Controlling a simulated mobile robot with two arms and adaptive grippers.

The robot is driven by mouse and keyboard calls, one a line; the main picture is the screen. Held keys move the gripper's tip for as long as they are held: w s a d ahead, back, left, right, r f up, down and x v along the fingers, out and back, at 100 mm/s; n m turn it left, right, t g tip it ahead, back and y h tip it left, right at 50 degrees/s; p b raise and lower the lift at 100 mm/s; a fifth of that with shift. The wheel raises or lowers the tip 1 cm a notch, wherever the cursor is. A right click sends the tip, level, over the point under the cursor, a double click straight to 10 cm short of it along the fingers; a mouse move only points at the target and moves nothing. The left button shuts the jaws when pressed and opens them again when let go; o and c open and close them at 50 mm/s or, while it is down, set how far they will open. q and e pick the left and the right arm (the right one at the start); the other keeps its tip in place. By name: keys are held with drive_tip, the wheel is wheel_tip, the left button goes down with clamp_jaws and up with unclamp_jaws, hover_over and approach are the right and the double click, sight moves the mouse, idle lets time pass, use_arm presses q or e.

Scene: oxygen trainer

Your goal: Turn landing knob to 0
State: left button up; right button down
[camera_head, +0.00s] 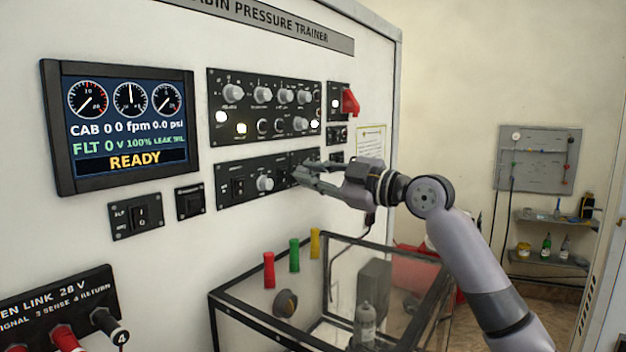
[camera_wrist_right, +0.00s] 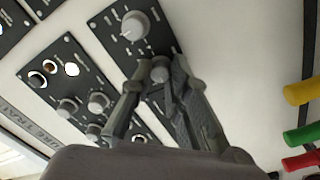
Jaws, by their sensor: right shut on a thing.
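My right gripper (camera_head: 303,175) reaches from the right to the right part of the lower black panel (camera_head: 223,199). In the right wrist view the gripper (camera_wrist_right: 157,78) has its two fingers on either side of a small grey knob (camera_wrist_right: 160,66) and is shut on it. In the head view the fingers hide that knob. A larger grey knob with a white pointer line (camera_wrist_right: 135,27) stands free beside it on the same panel; it also shows in the head view (camera_head: 265,183). The labels are too small to read, so I cannot tell which knob is the landing knob. My left gripper is not in view.
An upper panel (camera_head: 214,100) with several knobs and lit lamps is above. A red switch guard (camera_head: 350,102) sticks out at its right. The screen (camera_head: 122,163) reads READY. A glass-sided box (camera_head: 222,308) is below, near red, green and yellow handles.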

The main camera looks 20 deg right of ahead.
drive_tip(key=shift+f+n, duration=0.1)
drive_tip(key=shift+n, duration=0.6)
drive_tip(key=c, duration=1.5)
unclamp_jaws()
drive_tip(key=shift+s, duration=0.1)
drive_tip(key=shift+v, duration=5.9)
